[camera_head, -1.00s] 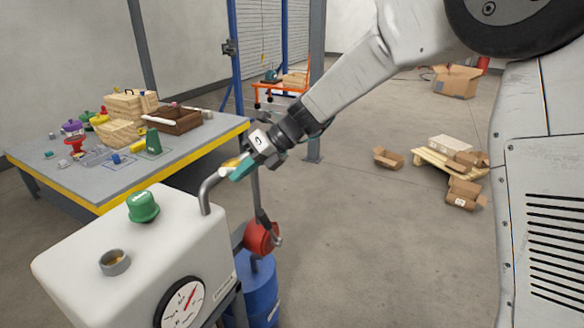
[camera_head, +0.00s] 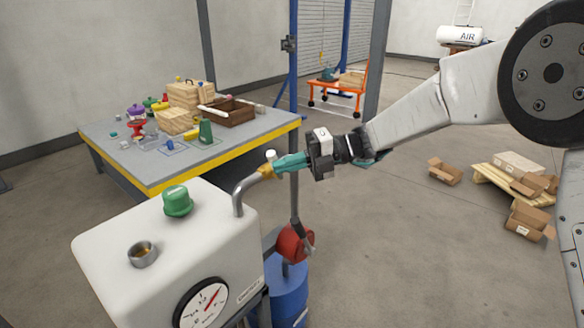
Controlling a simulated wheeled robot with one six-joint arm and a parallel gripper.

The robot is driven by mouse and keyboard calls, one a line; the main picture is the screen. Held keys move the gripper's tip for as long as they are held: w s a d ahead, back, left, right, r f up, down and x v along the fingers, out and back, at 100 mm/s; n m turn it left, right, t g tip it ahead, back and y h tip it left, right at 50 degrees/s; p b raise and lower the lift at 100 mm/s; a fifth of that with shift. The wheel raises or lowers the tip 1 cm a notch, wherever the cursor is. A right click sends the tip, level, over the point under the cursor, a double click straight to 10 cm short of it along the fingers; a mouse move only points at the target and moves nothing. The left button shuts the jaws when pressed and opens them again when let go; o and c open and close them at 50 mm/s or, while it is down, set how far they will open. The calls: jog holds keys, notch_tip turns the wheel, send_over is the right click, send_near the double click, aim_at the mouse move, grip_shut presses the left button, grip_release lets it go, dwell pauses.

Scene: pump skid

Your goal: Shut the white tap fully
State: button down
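The white tap (camera_head: 271,155) shows as a small white knob above a yellow brass body (camera_head: 264,172), at the end of a grey bent pipe (camera_head: 241,193) rising from the white tank. My gripper (camera_head: 282,165), with teal fingers, comes in from the right. Its fingertips are right beside the tap in the picture and overlap part of the brass body. Whether they touch the tap or have a gap between them is too small to tell. The far side of the tap is hidden.
The white tank (camera_head: 140,235) carries a green knob (camera_head: 177,200), a metal filler cup (camera_head: 143,254) and a dial gauge (camera_head: 203,304). A red pump part (camera_head: 293,243) and a blue drum (camera_head: 287,292) stand below. A cluttered workbench (camera_head: 215,150) is behind.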

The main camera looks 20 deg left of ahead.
jog(key=shift+w+d+r, duration=0.1)
jog(key=shift+w+d, duration=0.1)
jog(key=shift+w, duration=0.4)
dwell(0.6)
jog(key=d+f+n+h, duration=0.2)
jog(key=d+f+n, duration=0.3)
jog(key=d, duration=0.6)
jog(key=s+d+r+n+t+h, duration=0.2)
jog(key=s+d+n, duration=0.5)
jog(key=d, duration=0.5)
jog(key=s+d+r+n+t+h, duration=0.2)
jog(key=s+d+n+t+h, duration=0.3)
jog(key=s+d+n, duration=0.3)
jog(key=s+d+r+n+t+h, duration=0.2)
jog(key=s+d+n, duration=0.5)
jog(key=s+d, duration=0.6)
jog(key=shift+d+r+t+h, duration=0.4)
jog(key=shift+d+t+h, duration=0.55)
jog(key=shift+d, duration=1.65)
